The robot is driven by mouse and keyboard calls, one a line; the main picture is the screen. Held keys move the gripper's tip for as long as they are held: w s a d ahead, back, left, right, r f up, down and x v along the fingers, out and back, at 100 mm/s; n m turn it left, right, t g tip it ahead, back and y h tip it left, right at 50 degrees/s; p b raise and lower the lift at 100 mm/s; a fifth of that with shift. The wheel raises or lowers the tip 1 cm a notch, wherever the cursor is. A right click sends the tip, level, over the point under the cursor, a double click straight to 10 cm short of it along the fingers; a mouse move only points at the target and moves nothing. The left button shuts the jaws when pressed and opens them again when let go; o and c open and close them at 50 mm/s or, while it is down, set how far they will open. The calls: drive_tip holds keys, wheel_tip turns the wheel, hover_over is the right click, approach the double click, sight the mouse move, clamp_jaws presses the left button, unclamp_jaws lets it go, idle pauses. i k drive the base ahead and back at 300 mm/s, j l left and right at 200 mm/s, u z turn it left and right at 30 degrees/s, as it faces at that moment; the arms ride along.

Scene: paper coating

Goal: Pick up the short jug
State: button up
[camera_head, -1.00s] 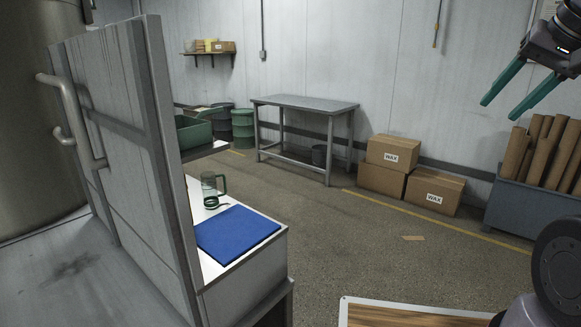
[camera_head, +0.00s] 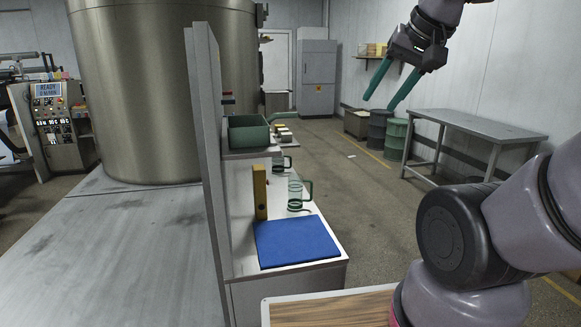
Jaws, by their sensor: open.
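A clear jug with a green handle (camera_head: 296,192) stands upright on the white counter (camera_head: 318,212), just behind a blue mat. A second, smaller-looking jug with a dark handle (camera_head: 283,163) stands farther back on the same counter. I cannot tell for sure from their sizes which one is the short jug. My gripper (camera_head: 380,102) has two green fingers spread apart with nothing between them. It is raised in the air, up and to the right of both jugs in the picture, and touches nothing.
A yellow-brown upright block (camera_head: 260,192) stands left of the nearer jug. The blue mat (camera_head: 296,242) lies at the counter's near end. A tall grey panel (camera_head: 207,150) borders the counter's left side. A green bin (camera_head: 248,132) sits farther back. Open floor lies to the right.

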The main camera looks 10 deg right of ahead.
sight(278, 162)
drive_tip(key=i+l+u, duration=0.2)
drive_tip(key=l, duration=0.15)
drive_tip(key=k+u, duration=0.1)
drive_tip(key=k, duration=0.6)
drive_tip(key=i+l+u, duration=0.1)
drive_tip(key=u, duration=1.45)
drive_tip(key=l, duration=2.15)
drive_tip(key=k+l+u, duration=0.1)
drive_tip(key=l, duration=2)
